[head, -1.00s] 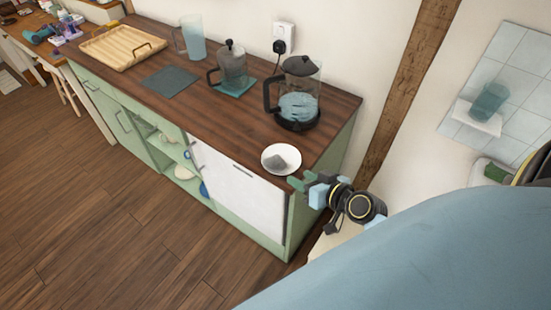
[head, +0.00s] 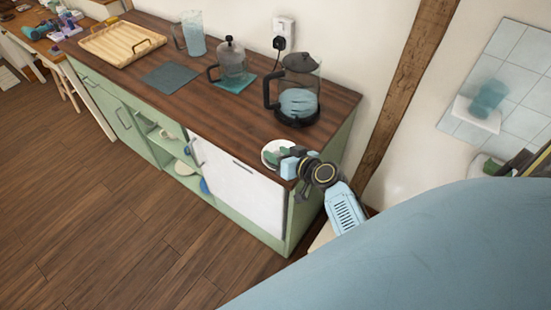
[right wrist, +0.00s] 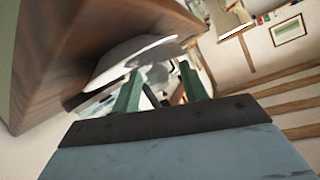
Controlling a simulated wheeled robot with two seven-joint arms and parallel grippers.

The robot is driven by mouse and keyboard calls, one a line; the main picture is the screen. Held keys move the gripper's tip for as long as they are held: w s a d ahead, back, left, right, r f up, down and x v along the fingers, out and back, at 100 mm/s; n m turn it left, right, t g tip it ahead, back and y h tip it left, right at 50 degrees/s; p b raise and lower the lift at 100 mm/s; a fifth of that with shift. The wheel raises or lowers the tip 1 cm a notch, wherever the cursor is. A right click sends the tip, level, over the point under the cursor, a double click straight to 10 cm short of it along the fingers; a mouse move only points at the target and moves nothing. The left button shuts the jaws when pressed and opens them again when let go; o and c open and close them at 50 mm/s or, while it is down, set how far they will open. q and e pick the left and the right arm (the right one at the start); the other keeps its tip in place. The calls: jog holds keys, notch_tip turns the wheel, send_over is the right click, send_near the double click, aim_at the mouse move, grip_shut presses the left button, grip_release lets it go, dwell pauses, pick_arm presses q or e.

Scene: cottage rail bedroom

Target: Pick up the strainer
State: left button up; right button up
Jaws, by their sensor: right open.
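A white saucer (head: 269,147) sits at the front right corner of the wooden countertop. A small grey object on it, which I take for the strainer (right wrist: 157,74), shows between my fingers in the right wrist view, with the pale saucer (right wrist: 118,64) behind. In the head view my right gripper (head: 276,154) is over the saucer and mostly covers the grey object. Its green fingers are open, one on each side of the object in the wrist view; I cannot tell whether they touch it. My left gripper is not in view.
A glass pot (head: 231,62) on a teal mat, a dark slate square (head: 170,77), a jug (head: 193,38) and a wooden tray (head: 115,42) lie farther left. The counter between them is clear.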

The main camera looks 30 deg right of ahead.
jog(key=shift+x, duration=1.2)
jog(key=shift+c, duration=0.4)
grip_shut()
